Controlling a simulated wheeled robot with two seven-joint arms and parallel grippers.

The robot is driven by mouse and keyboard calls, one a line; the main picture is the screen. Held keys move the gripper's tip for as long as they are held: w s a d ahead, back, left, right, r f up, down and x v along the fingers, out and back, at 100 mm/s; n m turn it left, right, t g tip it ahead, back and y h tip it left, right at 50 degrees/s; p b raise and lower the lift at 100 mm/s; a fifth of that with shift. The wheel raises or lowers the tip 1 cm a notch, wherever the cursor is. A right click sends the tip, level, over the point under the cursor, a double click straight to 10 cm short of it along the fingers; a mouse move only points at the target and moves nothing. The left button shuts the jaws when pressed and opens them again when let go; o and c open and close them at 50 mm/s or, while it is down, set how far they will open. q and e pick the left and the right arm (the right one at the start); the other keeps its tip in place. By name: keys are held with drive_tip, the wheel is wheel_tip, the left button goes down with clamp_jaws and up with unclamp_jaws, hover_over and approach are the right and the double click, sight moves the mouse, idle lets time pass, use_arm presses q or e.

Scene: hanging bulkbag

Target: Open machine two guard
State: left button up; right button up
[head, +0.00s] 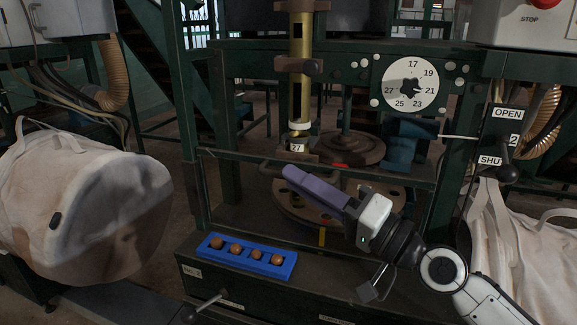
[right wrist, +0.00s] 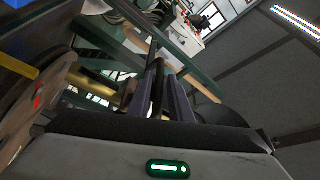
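Machine two's guard (head: 225,154) is a dark green rail frame across the front of the machine, standing down over the round table (head: 300,205). My right gripper (head: 292,175) has its purple fingers at the guard's rail, in front of the machine. In the right wrist view a dark bar shows between the two fingers (right wrist: 157,95); whether they press on it is unclear. The lever (head: 508,174) under the OPEN plate (head: 507,114), beside a "2", has its black knob down by the SHUT plate (head: 489,160). My left gripper is out of view.
A blue tray (head: 205,250) with several brown balls lies on the machine's front ledge. Pale bulk bags hang at left (head: 85,205) and right (head: 535,255). A numbered dial (head: 410,104) and a brass column (head: 300,70) stand behind the rail.

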drive_tip(key=shift+x, duration=1.15)
drive_tip(key=shift+w+a, duration=0.2)
drive_tip(key=shift+a, duration=0.05)
clamp_jaws()
